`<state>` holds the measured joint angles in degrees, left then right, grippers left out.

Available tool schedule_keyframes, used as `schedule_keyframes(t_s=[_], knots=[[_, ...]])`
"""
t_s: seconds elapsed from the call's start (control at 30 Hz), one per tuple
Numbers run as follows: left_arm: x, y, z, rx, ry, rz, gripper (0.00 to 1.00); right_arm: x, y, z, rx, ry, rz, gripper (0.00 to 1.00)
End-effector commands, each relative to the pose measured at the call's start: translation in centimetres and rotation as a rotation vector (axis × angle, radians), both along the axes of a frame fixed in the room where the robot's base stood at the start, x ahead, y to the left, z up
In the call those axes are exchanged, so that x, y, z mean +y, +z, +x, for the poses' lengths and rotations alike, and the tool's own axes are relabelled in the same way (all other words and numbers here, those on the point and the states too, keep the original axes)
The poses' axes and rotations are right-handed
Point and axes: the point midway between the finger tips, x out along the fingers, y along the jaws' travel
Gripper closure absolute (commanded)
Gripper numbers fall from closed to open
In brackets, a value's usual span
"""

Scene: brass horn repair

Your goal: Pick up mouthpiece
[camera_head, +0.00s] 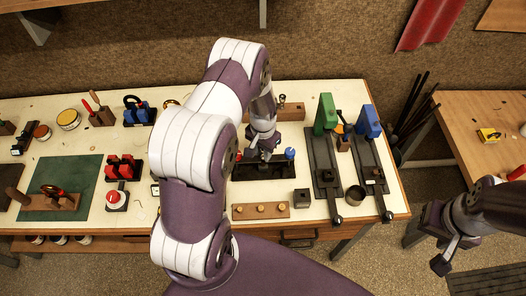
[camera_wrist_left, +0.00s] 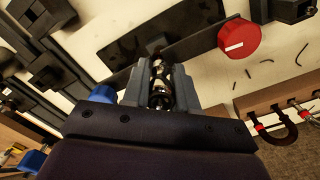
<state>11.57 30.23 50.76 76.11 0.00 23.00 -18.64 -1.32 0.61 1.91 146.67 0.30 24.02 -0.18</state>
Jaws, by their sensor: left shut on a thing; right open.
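My left gripper (camera_wrist_left: 160,84) is shut on a small shiny metal piece (camera_wrist_left: 158,71), which looks like the mouthpiece. Only part of it shows between the fingers, over a dark plate (camera_wrist_left: 135,30). In the head view the left gripper (camera_head: 258,153) is low over a black fixture (camera_head: 262,172), and the mouthpiece cannot be made out there. Whether the piece still touches the fixture I cannot tell. My right gripper (camera_head: 446,248) is open and empty, off the right front corner of the bench.
A red knob (camera_wrist_left: 238,40) and a blue knob (camera_wrist_left: 95,94) flank the left gripper. A wooden block with brass studs (camera_head: 261,210) lies in front. Two long dark tools with green (camera_head: 325,114) and blue (camera_head: 369,121) parts lie right. Red clamps (camera_head: 122,168) stand left.

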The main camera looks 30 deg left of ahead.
Motion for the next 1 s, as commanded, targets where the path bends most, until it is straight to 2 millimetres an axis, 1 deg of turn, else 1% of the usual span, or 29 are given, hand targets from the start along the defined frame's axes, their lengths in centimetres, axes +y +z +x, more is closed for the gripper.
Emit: schedule_keyframes(t_s=[0.07,0.2,0.37,0.5,0.6,0.7,0.83,1.0], knots=[[0.0,0.7,0.2,-0.006,0.0,0.001,1.0,0.0,-0.7,0.0,0.0,0.0,0.0,0.39],[0.0,3.1,0.2,-0.008,0.0,0.002,1.0,0.0,-2.0,0.0,0.0,0.0,0.0,0.39],[-3.6,5.1,0.8,-0.007,-0.006,0.001,1.0,0.0,-3.4,0.0,0.0,0.0,0.0,0.39],[-7.0,7.1,1.3,-0.007,-0.006,0.0,1.0,0.0,-4.8,0.0,0.0,0.0,0.0,0.39],[-9.1,8.5,1.6,-0.005,-0.005,0.0,1.0,0.0,-5.5,0.0,0.0,0.0,0.0,0.39],[-10.5,9.5,1.9,-0.005,-0.003,0.0,1.0,0.0,-5.9,0.0,0.0,0.0,0.0,0.39],[-11.4,10.2,2.0,-0.003,-0.001,0.001,1.0,0.0,-6.0,0.0,0.0,0.0,0.0,0.39],[-11.5,10.4,2.0,-0.002,0.0,0.001,1.0,0.0,-5.9,0.0,0.0,0.0,0.0,0.39]])
